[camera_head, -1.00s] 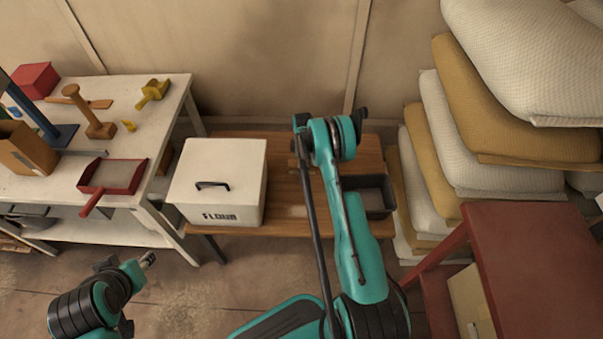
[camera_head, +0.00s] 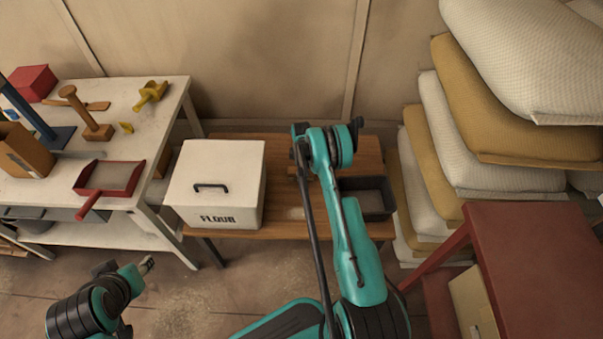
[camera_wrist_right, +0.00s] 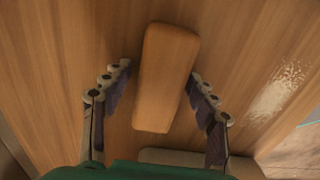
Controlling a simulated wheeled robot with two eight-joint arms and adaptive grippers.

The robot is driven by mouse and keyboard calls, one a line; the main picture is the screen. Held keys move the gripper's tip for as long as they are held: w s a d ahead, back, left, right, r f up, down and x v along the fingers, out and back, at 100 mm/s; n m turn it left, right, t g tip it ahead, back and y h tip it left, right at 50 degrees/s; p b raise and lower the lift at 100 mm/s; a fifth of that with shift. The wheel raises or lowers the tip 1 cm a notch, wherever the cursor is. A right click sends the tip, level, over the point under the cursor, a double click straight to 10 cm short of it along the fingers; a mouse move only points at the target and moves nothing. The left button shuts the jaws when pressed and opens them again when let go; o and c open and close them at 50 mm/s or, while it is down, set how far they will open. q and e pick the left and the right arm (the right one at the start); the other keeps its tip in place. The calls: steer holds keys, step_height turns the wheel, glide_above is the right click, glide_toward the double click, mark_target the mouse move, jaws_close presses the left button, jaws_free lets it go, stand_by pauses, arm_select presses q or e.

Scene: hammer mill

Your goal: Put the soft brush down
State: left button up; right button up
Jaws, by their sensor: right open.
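A smooth wooden block, seemingly the soft brush's handle (camera_wrist_right: 166,75), lies on or just above the wooden bench top in the right wrist view. My right gripper (camera_wrist_right: 159,72) is open, with one finger on each side of the block and a gap to both. A pale beige piece (camera_wrist_right: 195,158) shows below it, mostly hidden by my gripper; I cannot tell if it belongs to the brush. In the head view my right arm hides the brush. My left gripper (camera_head: 147,265) is low at the left, over the floor and empty; its jaws are too small to judge.
The low wooden bench (camera_head: 275,222) carries a white flour box (camera_head: 215,180) at left and a dark grey tray (camera_head: 372,195) at right. A white table (camera_head: 150,130) with a red dustpan (camera_head: 110,178) stands at left. Stacked sacks (camera_head: 500,130) and a red stand (camera_head: 540,260) are at right.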

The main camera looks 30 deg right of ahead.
steer(key=s+a+r+m+t+p, duration=0.1)
steer(key=a+r+p, duration=0.15)
steer(key=r, duration=1.15)
steer(key=a+r+m+t+p, duration=0.1)
steer(key=a+r+p, duration=0.15)
steer(key=r, duration=1.15)
steer(key=s+a+r+m+t, duration=0.1)
steer(key=s+a+r+m, duration=0.15)
steer(key=r, duration=0.25)
steer(key=s+a+r+m, duration=0.1)
steer(key=s+a+r, duration=0.3)
steer(key=r, duration=0.2)
steer(key=s+a+r+m+t, duration=0.2)
steer(key=s+a, duration=0.3)
steer(key=s, duration=0.5)
steer(key=s+a+r+m+t, duration=0.2)
steer(key=s+a+r+m, duration=0.1)
steer(key=s, duration=0.8)
steer(key=shift+s+a+m+b, duration=0.15)
steer(key=shift+a+m+b, duration=0.35)
steer(key=shift+a, duration=0.5)
steer(key=shift+d, duration=0.1)
